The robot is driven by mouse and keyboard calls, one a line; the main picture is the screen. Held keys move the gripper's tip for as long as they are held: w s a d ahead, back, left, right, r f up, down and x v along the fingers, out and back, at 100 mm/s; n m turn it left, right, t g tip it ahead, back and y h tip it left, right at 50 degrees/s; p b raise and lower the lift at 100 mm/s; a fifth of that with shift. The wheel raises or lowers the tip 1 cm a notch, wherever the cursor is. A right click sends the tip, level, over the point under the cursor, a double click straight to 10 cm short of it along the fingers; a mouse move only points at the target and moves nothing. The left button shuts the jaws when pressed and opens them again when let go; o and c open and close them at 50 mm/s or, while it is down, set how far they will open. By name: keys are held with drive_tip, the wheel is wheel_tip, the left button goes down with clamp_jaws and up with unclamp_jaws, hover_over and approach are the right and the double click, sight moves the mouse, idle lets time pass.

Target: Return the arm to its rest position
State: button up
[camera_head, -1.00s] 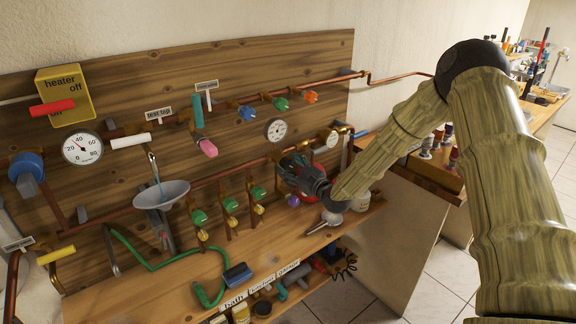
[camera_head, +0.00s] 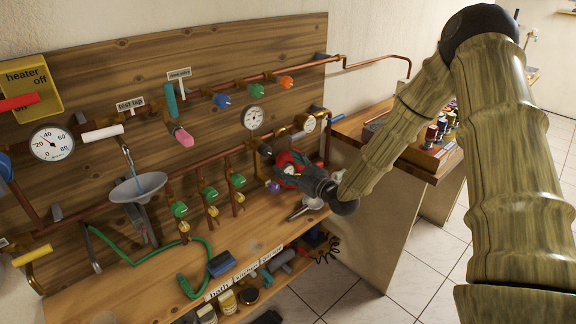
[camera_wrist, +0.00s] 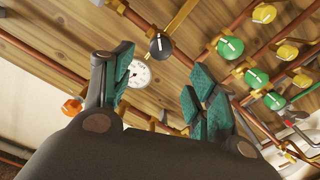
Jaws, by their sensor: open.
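My arm comes in from the right in the head view and bends down to my gripper (camera_head: 290,172), in front of the right end of the wooden pipe board (camera_head: 215,55). In the wrist view my gripper (camera_wrist: 160,82) has its teal-padded fingers spread apart, with nothing between them. A white gauge (camera_wrist: 139,73) shows behind the gap, and a black knob (camera_wrist: 160,46) lies just beyond the fingers. In the head view the fingertips are small and partly hidden, so I cannot tell if they touch the pipework.
Green valves (camera_head: 209,194) line the lower pipe left of my gripper. A side table (camera_head: 400,150) with bottles stands to the right. Tiled floor (camera_head: 440,265) is open beyond.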

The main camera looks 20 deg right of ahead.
drive_tip(key=shift+f, duration=0.1)
drive_tip(key=s+a+f+m+g+h, duration=0.2)
drive_tip(key=s+a+f+g, duration=0.2)
drive_tip(key=s+f, duration=0.65)
drive_tip(key=s+a+f+m+g+h, duration=0.1)
drive_tip(key=s+a+f+m+g, duration=0.25)
drive_tip(key=s+f, duration=0.75)
drive_tip(key=s+f+m+g+h, duration=0.1)
drive_tip(key=s+f+g, duration=0.2)
drive_tip(key=s, duration=0.7)
drive_tip(key=s+f+m+g+h, duration=0.1)
drive_tip(key=s+f+g, duration=0.2)
drive_tip(key=s+f, duration=0.3)
drive_tip(key=s+a+f+m+g+h, duration=0.1)
drive_tip(key=s+f+g, duration=0.2)
drive_tip(key=s, duration=1.1)
wheel_tip(320, 180, down, 2)
drive_tip(key=shift+f, duration=0.1)
drive_tip(key=shift+g, duration=0.25)
drive_tip(key=shift+c, duration=0.2)
